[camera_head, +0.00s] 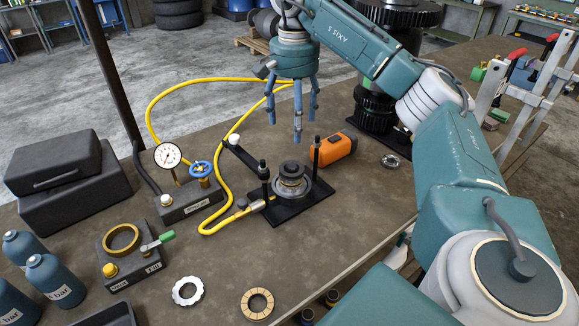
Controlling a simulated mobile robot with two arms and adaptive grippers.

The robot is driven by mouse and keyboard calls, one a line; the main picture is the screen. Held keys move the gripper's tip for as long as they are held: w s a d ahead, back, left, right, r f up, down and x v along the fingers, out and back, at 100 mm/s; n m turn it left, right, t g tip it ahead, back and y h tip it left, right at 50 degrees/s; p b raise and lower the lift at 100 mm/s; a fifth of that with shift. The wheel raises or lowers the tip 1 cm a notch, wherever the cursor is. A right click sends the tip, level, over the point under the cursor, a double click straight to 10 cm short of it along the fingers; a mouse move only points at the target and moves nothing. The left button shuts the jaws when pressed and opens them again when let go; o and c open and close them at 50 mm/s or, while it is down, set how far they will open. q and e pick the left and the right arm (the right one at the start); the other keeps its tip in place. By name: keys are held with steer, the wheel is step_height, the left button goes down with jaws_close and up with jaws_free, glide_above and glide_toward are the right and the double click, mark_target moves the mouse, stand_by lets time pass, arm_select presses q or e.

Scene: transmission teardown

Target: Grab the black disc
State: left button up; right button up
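My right gripper (297,120) hangs fingers-down above the bench, its three blue fingers apart with nothing between them. Below it, a dark round stepped part (291,172) sits on a black base plate (320,196) between two posts. A large black toothed disc (403,12) lies high on a dark stack at the back, partly hidden by my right arm. No single loose plain black disc stands out, so I cannot tell which of these is the black disc. My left gripper is not in view.
An orange tool (334,149) lies close behind the plate. A white ring (188,291) and tan ring (257,304) lie in front. Black cases (75,190) stand left.

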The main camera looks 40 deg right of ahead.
steer(key=f, duration=0.2)
steer(key=b, duration=0.3)
glide_above(292, 165)
steer(key=f, duration=0.5)
steer(key=shift+w+d, duration=0.15)
steer(key=shift+d, duration=0.1)
steer(key=shift+f, duration=0.3)
steer(key=f+p, duration=0.1)
steer(key=f, duration=0.1)
steer(key=f+p, duration=0.1)
steer(key=f, duration=0.1)
steer(key=shift+a+f, duration=0.2)
steer(key=shift+f, duration=0.55)
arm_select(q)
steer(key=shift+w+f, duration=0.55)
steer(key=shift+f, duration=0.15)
arm_select(e)
steer(key=shift+c, duration=0.3)
steer(key=c, duration=1.3)
